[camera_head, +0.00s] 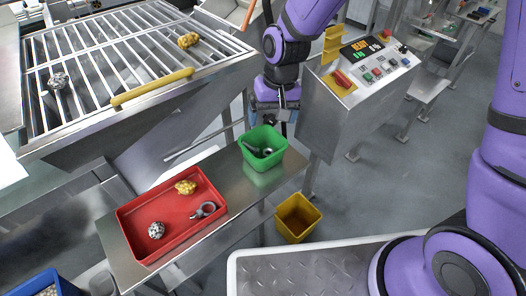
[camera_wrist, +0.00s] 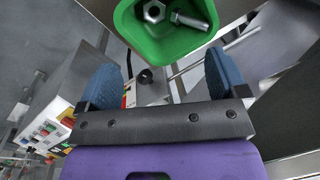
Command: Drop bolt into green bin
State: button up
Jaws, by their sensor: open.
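The green bin (camera_head: 262,163) stands on the narrow metal table at its far right end. It also shows at the top of the wrist view (camera_wrist: 166,47). A grey metal bolt (camera_wrist: 190,20) lies inside it beside a hex nut (camera_wrist: 154,12). In the head view the two show only as small dark and grey shapes inside the bin. My gripper (camera_head: 276,100) is just behind and above the bin in the head view. In the wrist view its two blue fingers are wide apart, with nothing held between them (camera_wrist: 161,82).
A red tray (camera_head: 139,206) on the same table holds a yellow lump, a speckled ball and a grey ring-like part. A yellow bin (camera_head: 299,232) stands below, right of the table. A slatted metal grate (camera_head: 110,58) is at left; a control box (camera_head: 338,115) stands right of my gripper.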

jog(key=shift+r, duration=0.15)
notch_tip(320, 180, up, 10)
jog(key=d, duration=0.1)
jog(key=shift+d+r, duration=0.2)
jog(key=shift+r, duration=0.05)
jog(key=shift+w, duration=0.1)
jog(key=s+d+r+t, duration=0.3)
jog(key=s+d+r, duration=0.4)
jog(key=d+r, duration=0.5)
jog(key=s+d+r+m+t+h, duration=0.1)
jog(key=s+d+r+t, duration=0.1)
jog(key=s+d, duration=0.8)
jog(key=shift+s+d+r+m+h, duration=0.2)
jog(key=shift+s+m+h, duration=0.15)
jog(key=shift+s, duration=0.6)
jog(key=shift+a, duration=0.1)
